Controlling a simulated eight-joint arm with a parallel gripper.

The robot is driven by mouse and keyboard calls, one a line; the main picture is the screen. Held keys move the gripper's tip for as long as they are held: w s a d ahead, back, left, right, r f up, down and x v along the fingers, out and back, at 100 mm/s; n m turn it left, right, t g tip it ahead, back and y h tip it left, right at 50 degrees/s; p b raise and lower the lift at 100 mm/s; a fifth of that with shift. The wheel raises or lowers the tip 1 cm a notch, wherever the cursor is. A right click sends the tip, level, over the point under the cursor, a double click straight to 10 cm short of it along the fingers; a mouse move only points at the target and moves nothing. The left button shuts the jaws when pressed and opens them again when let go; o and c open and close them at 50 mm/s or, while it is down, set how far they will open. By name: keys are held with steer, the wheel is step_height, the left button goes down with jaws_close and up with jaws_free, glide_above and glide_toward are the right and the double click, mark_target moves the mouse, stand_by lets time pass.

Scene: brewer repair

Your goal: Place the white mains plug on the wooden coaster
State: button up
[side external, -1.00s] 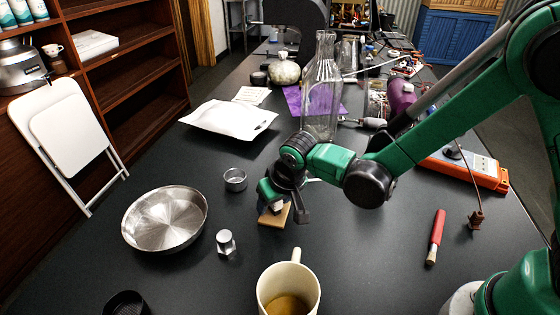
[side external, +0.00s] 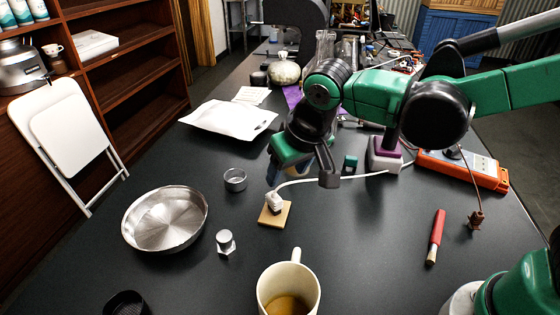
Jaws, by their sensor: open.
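The white mains plug (side external: 274,201) rests on the square wooden coaster (side external: 275,219), with its white cord (side external: 335,180) running back and right across the table. My gripper (side external: 300,174) is open and empty. It is raised above and behind the plug, apart from it. The plug and most of the coaster are in plain view.
A metal bowl (side external: 166,220), a small metal cup (side external: 235,180) and a metal hex piece (side external: 226,242) lie left of the coaster. A mug (side external: 289,288) stands in front. A red-handled tool (side external: 436,238) lies right. A glass bottle (side external: 325,48) stands behind my arm.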

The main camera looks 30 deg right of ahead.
steer(key=s+d+r+t, duration=0.2)
steer(key=s+d, duration=0.4)
steer(key=d, duration=0.5)
steer(key=shift+s+d+t, duration=0.2)
steer(key=shift+d+t, duration=0.1)
steer(key=shift+d, duration=0.05)
